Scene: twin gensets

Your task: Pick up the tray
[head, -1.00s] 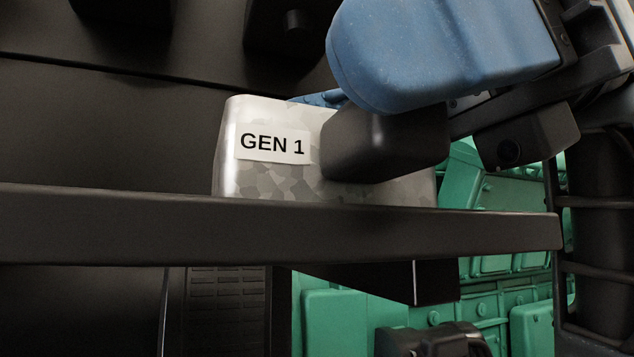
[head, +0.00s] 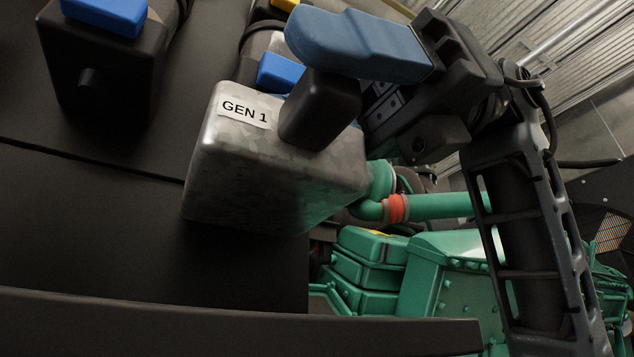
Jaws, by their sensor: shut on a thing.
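The tray (head: 255,175) is a grey galvanised metal box with rounded corners and a white "GEN 1" label on its front wall. It looks tilted in the head view. My gripper (head: 318,100) has a blue upper part and a dark finger pad. It comes in from the upper right and is shut on the tray's wall, with the dark pad against the outer face right of the label. The other finger is mostly hidden behind the wall. A blue piece (head: 281,72) shows just behind the rim; I cannot tell whether it lies in the tray.
A dark surface (head: 90,220) lies left of and behind the tray. A dark box with a blue top (head: 105,75) is at upper left. A dark bar (head: 230,325) crosses the bottom. Green engine parts and a green pipe (head: 440,206) with an orange band fill the lower right.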

